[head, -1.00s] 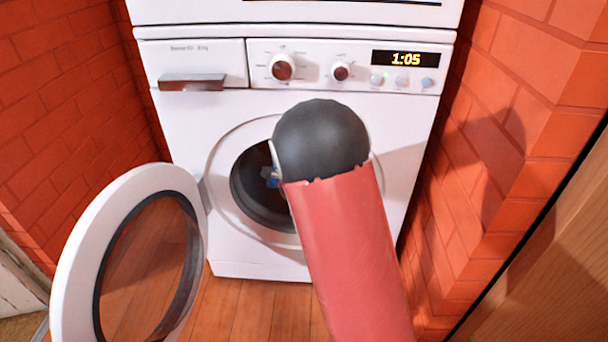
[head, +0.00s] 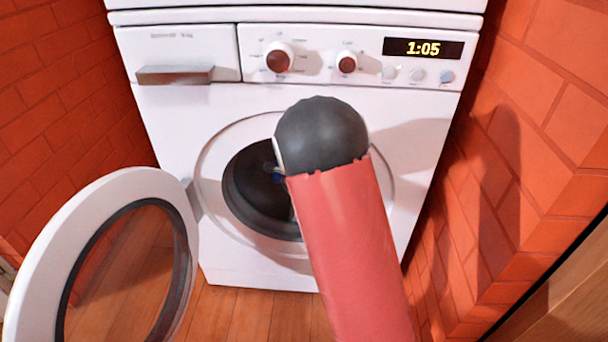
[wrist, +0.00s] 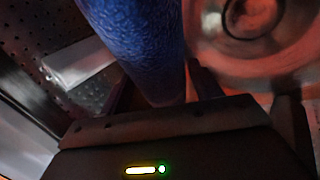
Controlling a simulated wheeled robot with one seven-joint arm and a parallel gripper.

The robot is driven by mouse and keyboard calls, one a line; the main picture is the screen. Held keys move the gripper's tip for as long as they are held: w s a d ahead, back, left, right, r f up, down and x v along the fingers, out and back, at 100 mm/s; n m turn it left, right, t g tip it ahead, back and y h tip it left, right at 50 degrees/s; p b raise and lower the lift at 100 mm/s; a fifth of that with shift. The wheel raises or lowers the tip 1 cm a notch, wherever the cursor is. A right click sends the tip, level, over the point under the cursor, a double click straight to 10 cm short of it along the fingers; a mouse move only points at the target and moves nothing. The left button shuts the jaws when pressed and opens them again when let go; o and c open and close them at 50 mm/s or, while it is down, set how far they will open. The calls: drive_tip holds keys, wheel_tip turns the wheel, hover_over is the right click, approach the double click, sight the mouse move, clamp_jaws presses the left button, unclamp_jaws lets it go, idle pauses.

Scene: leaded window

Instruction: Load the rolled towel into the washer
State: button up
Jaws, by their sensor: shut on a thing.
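The white washer (head: 170,120) stands ahead with its round door (head: 62,225) swung open to the left. The dark drum opening (head: 248,200) is partly covered by my grey and red arm. In the wrist view, my gripper (wrist: 160,98) is shut on the rolled towel (wrist: 135,40), a blue textured roll pointing up and away from the jaws. A perforated metal wall, seemingly the drum's, lies left of the towel.
Red brick walls (head: 535,130) close in on both sides of the washer. The wooden floor (head: 240,312) is clear in front. In the wrist view, a pale bar (wrist: 80,65) lies against the perforated wall, and a round reddish surface (wrist: 250,55) shows at right.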

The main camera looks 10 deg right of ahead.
drive_tip(key=o, duration=1.1)
drive_tip(key=p+v, duration=0.2)
drive_tip(key=v, duration=0.5)
drive_tip(key=shift+s+r, duration=0.25)
drive_tip(key=shift+s, duration=0.1)
